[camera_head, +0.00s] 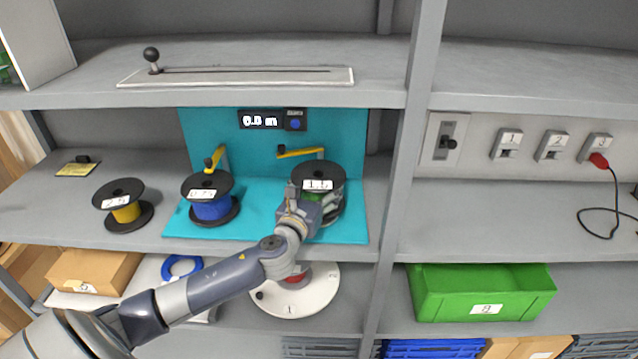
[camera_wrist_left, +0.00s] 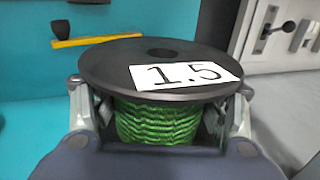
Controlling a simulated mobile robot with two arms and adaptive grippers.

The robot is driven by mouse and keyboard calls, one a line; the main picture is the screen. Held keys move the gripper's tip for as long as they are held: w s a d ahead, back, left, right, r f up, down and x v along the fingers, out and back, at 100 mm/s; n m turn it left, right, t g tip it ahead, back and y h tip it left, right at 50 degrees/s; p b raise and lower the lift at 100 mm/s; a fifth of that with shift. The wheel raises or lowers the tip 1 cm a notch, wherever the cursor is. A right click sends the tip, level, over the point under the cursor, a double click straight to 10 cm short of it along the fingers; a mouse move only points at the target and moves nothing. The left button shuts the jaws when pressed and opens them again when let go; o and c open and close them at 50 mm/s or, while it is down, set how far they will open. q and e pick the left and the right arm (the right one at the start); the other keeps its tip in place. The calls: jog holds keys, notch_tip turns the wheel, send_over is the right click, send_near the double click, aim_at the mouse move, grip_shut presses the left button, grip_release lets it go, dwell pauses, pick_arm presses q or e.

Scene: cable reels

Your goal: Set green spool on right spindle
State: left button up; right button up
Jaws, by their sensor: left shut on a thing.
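The green spool (camera_head: 319,176) has a black top flange with a white label reading 1.5. It stands upright at the right side of the teal stand (camera_head: 265,221), in front of the right yellow crank arm (camera_head: 301,152). My left gripper (camera_head: 318,203) is shut around its green winding, seen in the left wrist view (camera_wrist_left: 160,125) with a finger on each side. The spool's lower flange is mostly hidden, and so is any spindle under it. I cannot tell whether it is seated. My right gripper is not in view.
A blue spool (camera_head: 209,208) stands at the stand's left, below another yellow arm. A yellow spool (camera_head: 125,212) stands left on the shelf. A grey upright post (camera_head: 398,180) rises close to the right of the stand. A white turntable (camera_head: 322,296) is below.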

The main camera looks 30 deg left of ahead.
pick_arm(q)
jog(key=shift+f, duration=0.2)
dwell(0.5)
jog(key=shift+f+b, duration=1.05)
jog(key=shift+f, duration=0.15)
jog(key=o, duration=1.6)
jog(key=shift+o, duration=0.5)
jog(key=shift+o, duration=1.1)
